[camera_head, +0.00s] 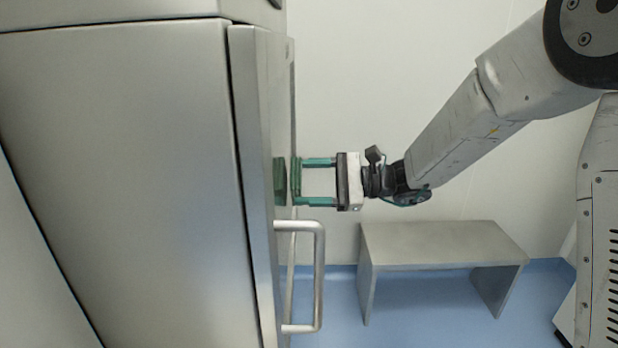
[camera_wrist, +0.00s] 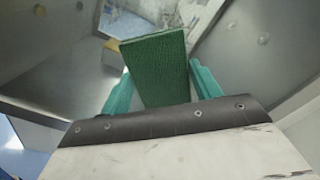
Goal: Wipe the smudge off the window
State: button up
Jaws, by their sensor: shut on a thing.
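In the wrist view, the textured pad (camera_wrist: 157,68) sits between the teal fingers (camera_wrist: 160,88). Behind it is a shiny, reflective surface (camera_wrist: 60,80), which seems to be the window. A patchy pale area (camera_wrist: 150,18) shows beyond the pad; I cannot tell whether it is smudge or reflection.
The steel cabinet (camera_head: 120,150) fills the left side. A bar handle (camera_head: 319,275) sticks out from it just below my gripper. A low grey bench (camera_head: 440,245) stands on the blue floor by the white wall. The space above my gripper is clear.

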jog(key=s, duration=0.4)
jog(key=shift+a, duration=0.1)
dwell(0.3)
jog(key=shift+d, duration=2.95)
jog(key=shift+s+d, duration=0.1)
jog(key=shift+d, duration=1.4)
